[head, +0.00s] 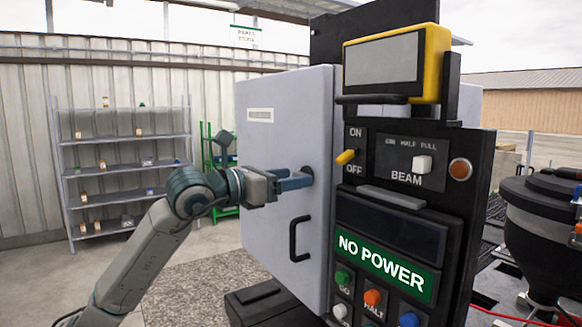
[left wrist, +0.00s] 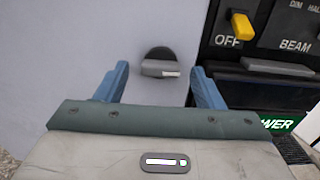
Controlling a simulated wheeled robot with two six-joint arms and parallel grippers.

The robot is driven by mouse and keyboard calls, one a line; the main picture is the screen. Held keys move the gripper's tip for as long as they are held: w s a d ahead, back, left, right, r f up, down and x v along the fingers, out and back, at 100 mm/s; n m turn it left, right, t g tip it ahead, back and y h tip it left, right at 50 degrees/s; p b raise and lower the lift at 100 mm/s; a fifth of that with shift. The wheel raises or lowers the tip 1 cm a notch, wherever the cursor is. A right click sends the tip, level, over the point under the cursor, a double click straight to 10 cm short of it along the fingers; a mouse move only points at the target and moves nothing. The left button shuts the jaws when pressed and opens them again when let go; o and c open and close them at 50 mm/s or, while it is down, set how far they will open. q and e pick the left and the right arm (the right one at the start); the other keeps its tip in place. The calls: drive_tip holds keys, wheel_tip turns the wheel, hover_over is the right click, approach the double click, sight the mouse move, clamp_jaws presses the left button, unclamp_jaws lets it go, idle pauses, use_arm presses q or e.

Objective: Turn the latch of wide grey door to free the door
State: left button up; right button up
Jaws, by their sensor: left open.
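The wide grey door (head: 285,115) stands upright in the head view, with a black pull handle (head: 293,240) low on it. Its latch (left wrist: 160,68) shows in the left wrist view as a dark round plate with a grey bar lying level across it. In the head view the latch (head: 307,173) is partly hidden behind my fingers. My left gripper (head: 296,181) is open in front of the latch. In the left wrist view one blue finger is on each side of the latch, with clear gaps. My right gripper is not in view.
Right of the door is a black control panel (head: 385,220) with a yellow lever switch (head: 346,157), buttons and a green "NO POWER" sign (head: 387,265). A yellow-framed screen (head: 390,60) sits above. Grey shelves (head: 125,165) stand at the back left. A black drum (head: 545,225) is at right.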

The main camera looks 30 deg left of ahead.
use_arm(q)
drive_tip(key=shift+w+d, duration=0.15)
drive_tip(key=shift+w, duration=0.2)
drive_tip(key=shift+c, duration=0.4)
drive_tip(key=c, duration=0.9)
